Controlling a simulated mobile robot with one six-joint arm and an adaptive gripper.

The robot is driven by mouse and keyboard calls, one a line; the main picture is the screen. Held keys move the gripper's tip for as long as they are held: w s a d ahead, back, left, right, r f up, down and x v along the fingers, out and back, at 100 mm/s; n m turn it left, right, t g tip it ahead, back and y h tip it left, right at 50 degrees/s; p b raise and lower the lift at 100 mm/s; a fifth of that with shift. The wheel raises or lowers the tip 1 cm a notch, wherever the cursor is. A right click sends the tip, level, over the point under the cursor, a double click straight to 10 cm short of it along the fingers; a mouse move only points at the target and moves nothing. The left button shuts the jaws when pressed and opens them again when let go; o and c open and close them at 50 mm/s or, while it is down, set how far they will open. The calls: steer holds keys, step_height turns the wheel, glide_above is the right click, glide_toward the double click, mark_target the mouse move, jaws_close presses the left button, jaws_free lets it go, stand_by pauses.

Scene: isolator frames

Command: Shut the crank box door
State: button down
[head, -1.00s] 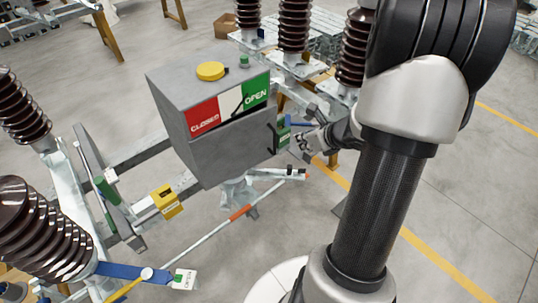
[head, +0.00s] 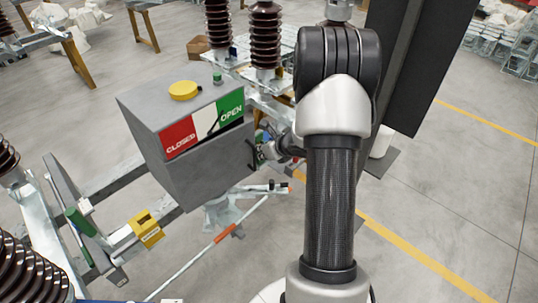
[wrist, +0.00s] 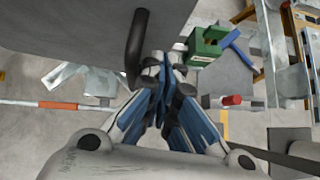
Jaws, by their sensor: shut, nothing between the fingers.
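The crank box (head: 185,150) is a grey box with a red CLOSED and green OPEN plate and a yellow round cap on top. Its front door panel (head: 205,168) lies below the plate, with a dark gap along its upper edge; how far it stands open I cannot tell. A black handle (head: 251,156) is at its right edge. My gripper (head: 264,152) is just right of that handle. In the wrist view the shut, empty fingers (wrist: 163,68) are beside the black bar handle (wrist: 137,45) on the grey panel (wrist: 75,30); contact is unclear.
A green block with a blue lever (wrist: 207,45) is close to the right of my fingers. A rod with an orange band (head: 222,234) runs below the box. Brown insulators (head: 218,30) stand behind. Open floor lies to the right, with a dark column (head: 410,70).

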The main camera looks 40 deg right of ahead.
mark_target(254, 142)
steer(key=shift+w, duration=0.3)
steer(key=w, duration=0.3)
steer(key=w+b, duration=0.1)
steer(key=shift+w+d+f, duration=0.1)
steer(key=shift+w+d, duration=0.05)
steer(key=shift+d, duration=0.15)
steer(key=shift+r, duration=0.2)
